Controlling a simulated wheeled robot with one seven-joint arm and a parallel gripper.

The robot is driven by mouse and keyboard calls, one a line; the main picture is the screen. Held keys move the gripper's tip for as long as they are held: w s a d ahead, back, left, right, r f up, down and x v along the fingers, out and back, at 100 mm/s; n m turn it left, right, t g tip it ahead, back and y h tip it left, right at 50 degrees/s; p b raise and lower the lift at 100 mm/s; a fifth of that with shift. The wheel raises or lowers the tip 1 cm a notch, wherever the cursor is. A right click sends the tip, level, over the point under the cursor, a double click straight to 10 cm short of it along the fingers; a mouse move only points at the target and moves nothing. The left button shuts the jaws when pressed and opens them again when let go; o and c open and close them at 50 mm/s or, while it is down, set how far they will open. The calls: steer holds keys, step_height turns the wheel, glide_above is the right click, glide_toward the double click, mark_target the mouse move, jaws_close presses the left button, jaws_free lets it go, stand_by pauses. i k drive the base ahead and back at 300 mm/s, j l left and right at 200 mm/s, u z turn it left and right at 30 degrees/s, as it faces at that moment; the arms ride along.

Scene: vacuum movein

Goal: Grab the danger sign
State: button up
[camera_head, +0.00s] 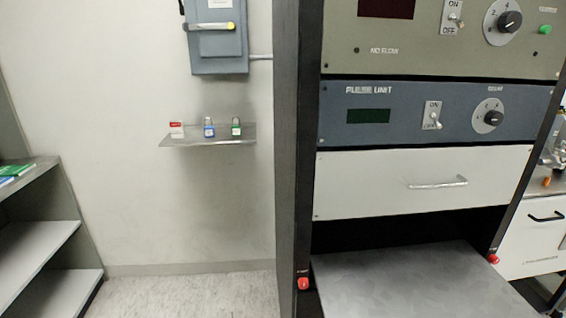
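A small red and white sign (176,130), likely the danger sign, stands at the left end of a small metal wall shelf (180,143). Its lettering is too small to read. A blue padlock (209,128) and a green padlock (236,127) stand to its right on the same shelf, apart from it. My gripper and arm do not show in this view.
A dark equipment rack (298,130) with a white drawer (370,184) and a pull-out metal surface (410,285) fills the right. A grey switch box (218,50) hangs above the shelf. Grey shelving (40,235) stands at left. Floor (185,297) below the shelf is clear.

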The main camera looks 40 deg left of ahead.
mark_target(177, 130)
steer(key=j+u, duration=0.15)
steer(key=u, duration=0.2)
steer(key=j+u, duration=0.15)
steer(key=u, duration=0.2)
steer(key=i+j+u, duration=0.1)
steer(key=u, duration=0.25)
steer(key=i+u, duration=0.2)
steer(key=u, duration=0.85)
steer(key=i+j+z, duration=0.25)
steer(key=i+j, duration=0.15)
steer(key=i+j+z, duration=0.3)
steer(key=i+j, duration=0.2)
steer(key=i+j+z, duration=0.25)
steer(key=j, duration=0.35)
steer(key=i+j+z, duration=0.2)
steer(key=i, duration=0.3)
